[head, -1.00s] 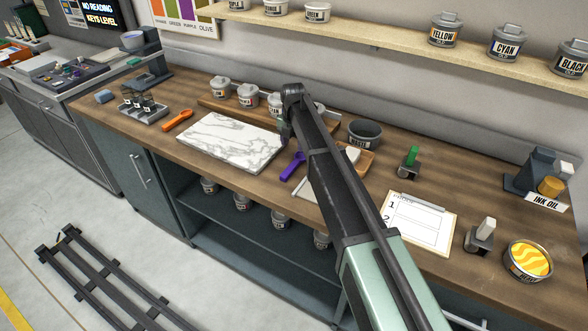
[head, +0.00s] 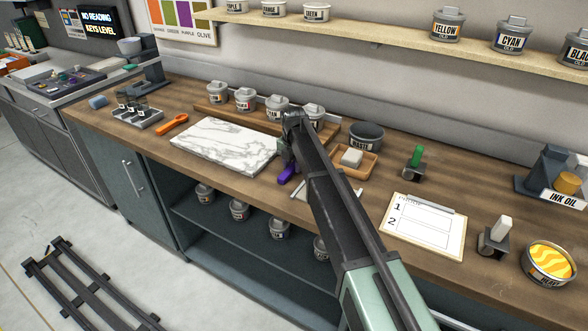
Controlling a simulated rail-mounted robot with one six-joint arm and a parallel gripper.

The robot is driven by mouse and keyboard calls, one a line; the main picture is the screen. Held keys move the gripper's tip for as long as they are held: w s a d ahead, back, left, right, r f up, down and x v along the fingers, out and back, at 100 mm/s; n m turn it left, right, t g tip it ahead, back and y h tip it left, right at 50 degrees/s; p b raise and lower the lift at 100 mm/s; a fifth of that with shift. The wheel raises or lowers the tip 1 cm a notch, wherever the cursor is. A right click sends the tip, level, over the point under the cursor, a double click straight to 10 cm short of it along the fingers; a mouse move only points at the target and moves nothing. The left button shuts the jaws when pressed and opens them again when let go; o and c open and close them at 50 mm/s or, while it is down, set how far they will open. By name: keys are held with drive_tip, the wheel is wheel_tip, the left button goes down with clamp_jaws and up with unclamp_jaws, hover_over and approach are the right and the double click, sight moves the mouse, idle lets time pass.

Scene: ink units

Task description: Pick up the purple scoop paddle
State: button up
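The purple scoop paddle (head: 288,174) lies on the wooden counter (head: 450,181), just right of the white marble slab (head: 225,144). Its near end shows; its far part is hidden behind my gripper. My gripper (head: 286,155) is at the end of my arm, over or at the far part of the paddle. Its fingers are small, dark and partly covered by my arm, so I cannot tell whether they are open, shut or touching the paddle.
An orange paddle (head: 172,124) lies left of the slab. Several lidded ink cans, such as this one (head: 276,107), stand on a wooden tray behind. A small wooden tray with a pale block (head: 351,157), a dark tub (head: 366,136) and a clipboard (head: 424,226) are to the right.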

sight(293, 165)
clamp_jaws()
wheel_tip(293, 165, up, 20)
drive_tip(key=p, duration=2)
